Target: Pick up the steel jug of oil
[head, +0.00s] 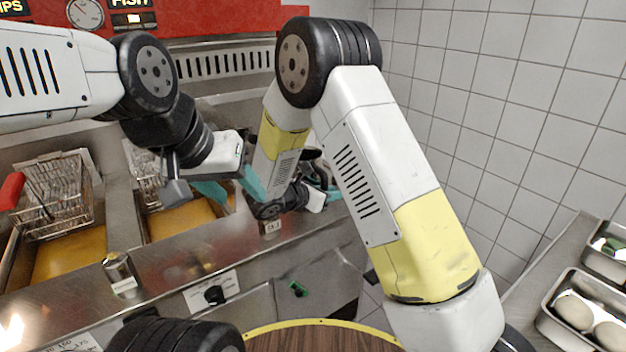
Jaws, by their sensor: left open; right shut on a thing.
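My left gripper (231,188) is open, its teal fingers apart above the right fryer well. Nothing shows between them. My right gripper (328,190) is beyond my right forearm, near the tiled wall. It is shut on a dark thing (311,155), mostly hidden by my arm, so I cannot tell what it is. No steel jug can be made out clearly.
Two fryer wells hold yellow oil; wire baskets (58,195) hang over them, the left with a red handle (11,191). A round wooden top (315,341) is at the bottom. Steel trays (585,322) stand on the right counter. A tiled wall (490,110) closes the right.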

